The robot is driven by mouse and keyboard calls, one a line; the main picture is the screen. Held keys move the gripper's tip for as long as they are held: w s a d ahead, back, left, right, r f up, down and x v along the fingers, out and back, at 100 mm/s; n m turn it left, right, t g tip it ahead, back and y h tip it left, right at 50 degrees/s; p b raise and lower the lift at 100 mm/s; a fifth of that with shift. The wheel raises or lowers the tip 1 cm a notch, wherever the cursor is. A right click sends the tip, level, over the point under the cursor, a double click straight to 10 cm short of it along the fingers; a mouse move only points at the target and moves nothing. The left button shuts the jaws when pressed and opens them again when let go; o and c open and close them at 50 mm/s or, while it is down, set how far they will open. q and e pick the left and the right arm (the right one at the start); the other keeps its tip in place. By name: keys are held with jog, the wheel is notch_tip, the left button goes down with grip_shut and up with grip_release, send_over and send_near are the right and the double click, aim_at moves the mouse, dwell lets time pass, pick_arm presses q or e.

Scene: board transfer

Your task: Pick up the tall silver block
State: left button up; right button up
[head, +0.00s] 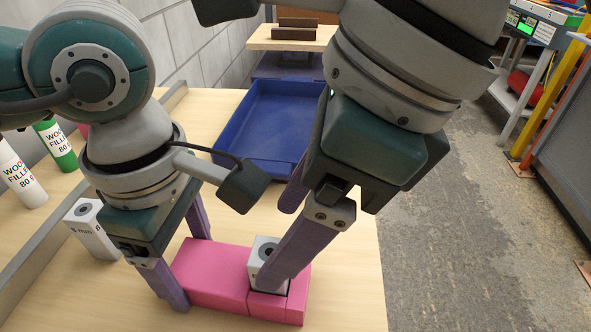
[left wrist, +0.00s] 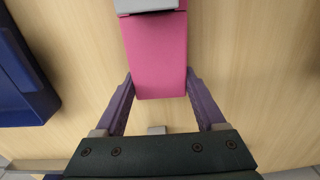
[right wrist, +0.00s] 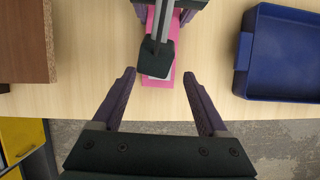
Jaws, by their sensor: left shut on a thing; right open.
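A silver-grey block (head: 262,249) with a dark round hole in its top stands at the right end of a pink block (head: 212,278); whether it sits on or in the pink block is unclear. A second silver-grey block (head: 86,218), marked "8 mm", stands on the table at the left. My left gripper (left wrist: 160,75) is shut on the pink block, one finger along each side near one end. My right gripper (right wrist: 159,74) is open above the other end; its near finger partly hides the silver block in the head view. In the right wrist view, my left arm's parts cover much of the pink block.
An empty blue tray (head: 224,158) lies behind on the table. White (head: 20,178) and green (head: 58,146) wood filler containers stand at the left, beyond a grey rail (head: 40,243). Dark brown pieces (head: 293,34) lie on a light board at the back. The table's right edge drops to open floor.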

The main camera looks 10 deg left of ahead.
aim_at(269, 252)
jog(key=x, duration=0.5)
jog(key=shift+f, duration=0.15)
grip_shut()
dwell(0.4)
